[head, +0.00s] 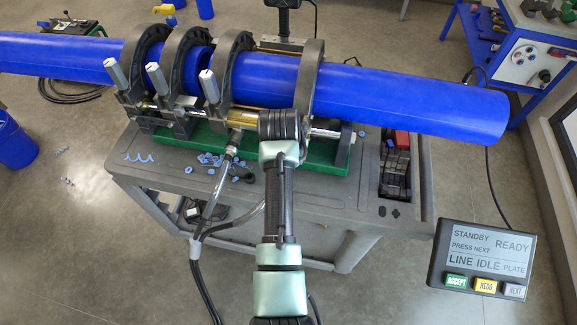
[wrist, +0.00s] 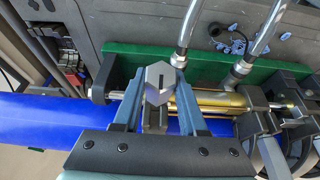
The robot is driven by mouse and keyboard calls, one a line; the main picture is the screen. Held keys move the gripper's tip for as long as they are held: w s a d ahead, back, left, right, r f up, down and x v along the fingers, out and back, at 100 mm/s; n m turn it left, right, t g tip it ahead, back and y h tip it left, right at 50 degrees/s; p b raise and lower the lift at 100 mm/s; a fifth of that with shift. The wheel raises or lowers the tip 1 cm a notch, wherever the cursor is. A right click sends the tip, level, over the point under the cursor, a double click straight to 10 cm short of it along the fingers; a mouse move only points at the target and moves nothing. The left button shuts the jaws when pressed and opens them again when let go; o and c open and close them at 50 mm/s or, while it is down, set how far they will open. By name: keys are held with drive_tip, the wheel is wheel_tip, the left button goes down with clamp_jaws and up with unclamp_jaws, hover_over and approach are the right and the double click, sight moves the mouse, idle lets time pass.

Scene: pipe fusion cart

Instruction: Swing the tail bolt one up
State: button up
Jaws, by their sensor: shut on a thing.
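My gripper shows in the wrist view (wrist: 158,98), with its two blue-grey fingers shut on the grey hexagonal head of a tail bolt (wrist: 160,78). The held bolt is at the rightmost clamp ring (head: 316,75) in the head view, where my wrist hides the bolt and my fingertips. Three other tail bolts with grey hexagonal heads, the left (head: 118,74), middle (head: 157,78) and right (head: 209,86), stick up at an angle in front of the other rings. The bolts' numbers cannot be read. A blue pipe (head: 410,97) lies through the rings.
A green base (head: 320,160) carries the clamps on a grey cart (head: 350,205). Two hoses (head: 215,190) with metal fittings run close left of my arm. Blue shavings (head: 212,160) lie on the cart. A control panel (head: 482,260) is at lower right.

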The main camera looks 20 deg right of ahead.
drive_tip(key=shift+w+d+r, duration=0.1)
drive_tip(key=shift+w+r, duration=0.1)
drive_tip(key=shift+r, duration=0.2)
drive_tip(key=shift+w+d+r+p, duration=0.15)
drive_tip(key=shift+w+r+p, duration=0.15)
drive_tip(key=shift+r, duration=0.25)
drive_tip(key=shift+w+d+r+p, duration=0.15)
drive_tip(key=shift+r+p, duration=0.1)
drive_tip(key=shift+r, duration=0.3)
drive_tip(key=shift+w+d, duration=0.1)
drive_tip(key=shift+r, duration=0.1)
drive_tip(key=shift+w+d+r, duration=0.2)
drive_tip(key=shift+w+r, duration=0.1)
drive_tip(key=shift+r, duration=0.15)
drive_tip(key=shift+w+d+r, duration=0.15)
drive_tip(key=shift+w+r, duration=0.1)
drive_tip(key=shift+r, duration=0.15)
drive_tip(key=shift+w+d+r, duration=0.1)
